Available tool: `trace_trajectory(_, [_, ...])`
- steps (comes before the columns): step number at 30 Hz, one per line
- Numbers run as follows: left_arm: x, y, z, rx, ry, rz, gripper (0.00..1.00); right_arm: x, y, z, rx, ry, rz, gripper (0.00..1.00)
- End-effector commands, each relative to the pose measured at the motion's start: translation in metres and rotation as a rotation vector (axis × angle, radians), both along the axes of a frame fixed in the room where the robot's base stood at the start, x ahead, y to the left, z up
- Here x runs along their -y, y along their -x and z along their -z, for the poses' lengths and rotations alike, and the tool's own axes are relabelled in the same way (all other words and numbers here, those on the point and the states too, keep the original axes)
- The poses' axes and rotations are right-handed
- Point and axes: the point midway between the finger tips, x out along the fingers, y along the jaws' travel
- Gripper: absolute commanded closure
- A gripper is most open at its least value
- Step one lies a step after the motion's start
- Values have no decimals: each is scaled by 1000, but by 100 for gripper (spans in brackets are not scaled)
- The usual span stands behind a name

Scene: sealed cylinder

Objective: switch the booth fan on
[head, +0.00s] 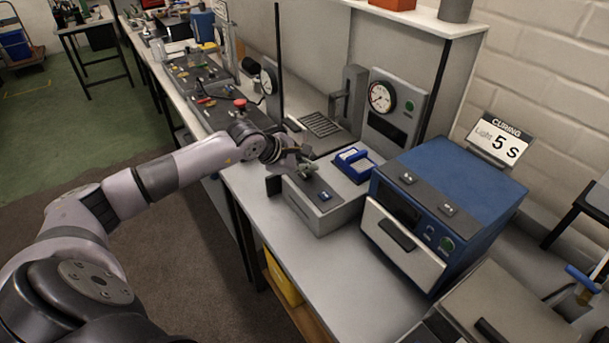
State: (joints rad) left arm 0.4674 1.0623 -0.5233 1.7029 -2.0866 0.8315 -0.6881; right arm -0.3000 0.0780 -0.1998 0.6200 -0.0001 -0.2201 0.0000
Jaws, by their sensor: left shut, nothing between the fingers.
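A low light-grey box (332,213) stands on the bench, with a dark strip on its top. A small blue-and-white switch (325,196) sits at the near end of this strip. I cannot read its label or tell its position. My left gripper (309,171) is shut and empty, with its fingertips over the far end of the strip, beyond the switch. The gripper hides that end of the strip, and I cannot tell if it touches it. No fan shows clearly. My right gripper is not in view.
A blue-framed fixture (353,162) and a dial gauge panel (388,104) stand behind. The bench front (345,282) is clear.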

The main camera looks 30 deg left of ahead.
Motion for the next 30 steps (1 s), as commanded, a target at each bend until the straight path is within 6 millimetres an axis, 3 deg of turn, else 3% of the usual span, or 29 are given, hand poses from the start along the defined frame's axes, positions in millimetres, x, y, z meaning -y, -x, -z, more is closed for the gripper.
trace_trajectory(30, [0, 0, 8, 0, -1, 1, 100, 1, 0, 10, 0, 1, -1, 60])
